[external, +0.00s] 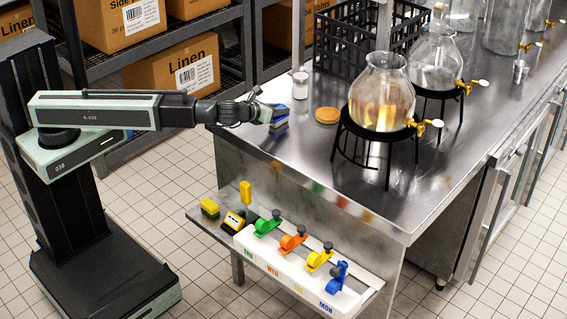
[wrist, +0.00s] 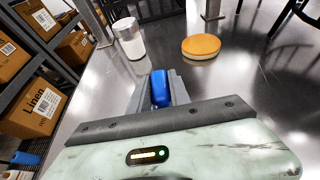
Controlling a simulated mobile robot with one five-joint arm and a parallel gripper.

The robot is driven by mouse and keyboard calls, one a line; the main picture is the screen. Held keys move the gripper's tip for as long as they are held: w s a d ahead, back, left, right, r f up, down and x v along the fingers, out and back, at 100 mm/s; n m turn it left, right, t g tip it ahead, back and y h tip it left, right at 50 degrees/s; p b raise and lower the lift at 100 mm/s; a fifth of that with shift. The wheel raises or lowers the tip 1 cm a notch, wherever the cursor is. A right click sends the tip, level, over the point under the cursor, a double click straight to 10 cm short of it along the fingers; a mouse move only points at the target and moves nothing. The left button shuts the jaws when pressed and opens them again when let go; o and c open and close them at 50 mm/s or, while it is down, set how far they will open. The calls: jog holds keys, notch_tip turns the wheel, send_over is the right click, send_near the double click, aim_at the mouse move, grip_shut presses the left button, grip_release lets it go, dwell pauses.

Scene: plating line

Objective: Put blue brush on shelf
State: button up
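The blue brush (external: 280,112) is at the near left end of the steel counter (external: 297,160) in the external view. In the wrist view the blue brush (wrist: 160,88) sits between my two grey fingers, which close on both its sides. My gripper (wrist: 161,90) is shut on it. Its lower part is hidden, and I cannot tell if it touches the counter. A low side shelf (external: 222,232) juts from the counter's front, with yellow-and-black items (external: 210,208) on its left. A dark rack shelf (external: 200,25) with cartons stands behind my arm.
Glass flasks on black stands (external: 380,100) and a black wire crate (external: 345,45) occupy the counter. A white holder (external: 300,265) bears several coloured dispensers. The counter's front left is clear.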

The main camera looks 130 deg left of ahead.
grip_shut()
notch_tip(320, 180, up, 10)
jog(key=p, duration=1)
jog(key=shift+r, duration=0.15)
notch_tip(320, 180, down, 10)
jog(key=b, duration=1)
jog(key=shift+f, duration=0.25)
jog(key=shift+r, duration=0.25)
jog(key=shift+f, duration=0.1)
